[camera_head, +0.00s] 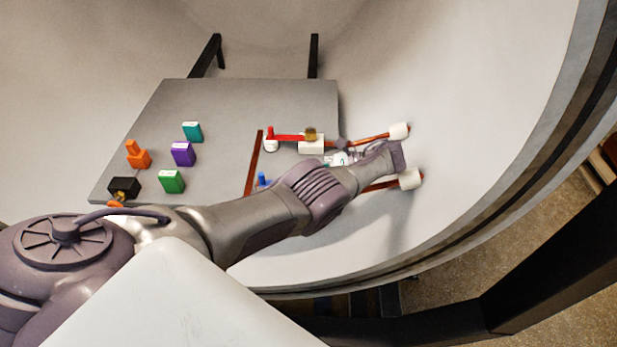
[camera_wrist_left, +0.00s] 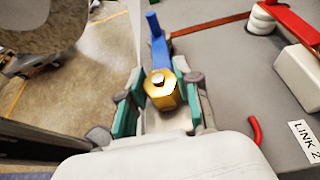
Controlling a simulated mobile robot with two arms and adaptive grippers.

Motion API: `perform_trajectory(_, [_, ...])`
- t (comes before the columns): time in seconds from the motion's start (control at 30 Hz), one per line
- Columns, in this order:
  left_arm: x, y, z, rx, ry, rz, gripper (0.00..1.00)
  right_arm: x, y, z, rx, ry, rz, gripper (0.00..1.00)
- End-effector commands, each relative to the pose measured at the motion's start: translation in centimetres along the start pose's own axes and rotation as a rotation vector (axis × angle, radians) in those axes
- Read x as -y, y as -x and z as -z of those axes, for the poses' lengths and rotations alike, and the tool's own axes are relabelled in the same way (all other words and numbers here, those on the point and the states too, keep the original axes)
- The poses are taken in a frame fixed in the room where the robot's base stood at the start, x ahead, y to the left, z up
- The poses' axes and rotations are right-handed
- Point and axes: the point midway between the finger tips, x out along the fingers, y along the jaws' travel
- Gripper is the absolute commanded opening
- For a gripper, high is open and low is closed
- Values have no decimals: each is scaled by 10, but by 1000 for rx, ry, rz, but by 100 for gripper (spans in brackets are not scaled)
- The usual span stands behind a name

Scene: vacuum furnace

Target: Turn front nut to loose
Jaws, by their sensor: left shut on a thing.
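A gold hex nut (camera_wrist_left: 160,92) with a dark-lined stud top stands between the teal finger pads of my left gripper (camera_wrist_left: 156,101) in the left wrist view. The gripper is shut on the nut, one pad on each side. A blue handle (camera_wrist_left: 157,48) extends from beside the nut, away from the gripper. In the head view my left arm reaches over the right side of the grey table and hides this nut. The blue piece (camera_head: 263,180) shows left of the arm. Another gold nut (camera_head: 311,133) sits on a white block by a red lever (camera_head: 288,138). My right gripper is not in view.
The grey table (camera_head: 225,100) holds orange (camera_head: 138,155), purple (camera_head: 183,154), teal (camera_head: 193,131), green (camera_head: 172,182) and black (camera_head: 124,187) blocks at left. Copper rods with white ends (camera_head: 399,131) stick out right. The curved chamber wall (camera_head: 480,120) encloses the table.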

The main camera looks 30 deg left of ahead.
Motion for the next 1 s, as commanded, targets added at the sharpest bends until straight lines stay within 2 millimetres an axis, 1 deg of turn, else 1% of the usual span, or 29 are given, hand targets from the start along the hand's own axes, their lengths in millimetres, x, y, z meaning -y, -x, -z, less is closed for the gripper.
perform_trajectory(0.07, [1,-1,-1,3,2,-1,0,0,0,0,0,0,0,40])
perform_trajectory(0.1, [1,-1,-1,3,2,-1,37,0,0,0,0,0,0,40])
perform_trajectory(0.23, [0,-1,-1,2,1,-1,58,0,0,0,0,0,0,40])
perform_trajectory(0.57, [0,0,0,0,-1,1,58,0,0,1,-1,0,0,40])
perform_trajectory(0.73, [-1,0,0,-2,-8,15,58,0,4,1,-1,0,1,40])
perform_trajectory(1.0, [0,0,-4,3,-52,130,58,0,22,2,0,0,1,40])
